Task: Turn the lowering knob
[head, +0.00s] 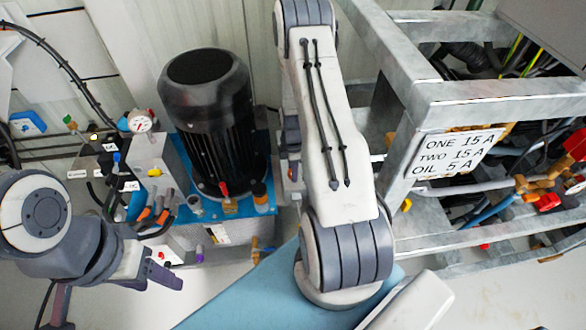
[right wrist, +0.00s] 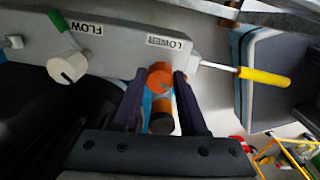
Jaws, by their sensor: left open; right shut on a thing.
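The lowering knob (right wrist: 159,77) is orange and round, on the grey block face beside the LOWER label (right wrist: 170,42) in the right wrist view. My right gripper (right wrist: 158,82) has its two dark fingers on either side of the knob, shut on it. In the head view my right arm crosses the middle and the right gripper and knob cannot be made out. My left gripper (head: 118,300) is open and empty at the lower left of the head view, over the floor in front of the pump unit.
A pale FLOW knob (right wrist: 67,67) and a yellow-handled lever (right wrist: 265,77) flank the orange knob. The black motor (head: 208,120) stands behind, with a gauge (head: 140,121) and hoses at left. A grey metal frame (head: 470,97) fills the right side.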

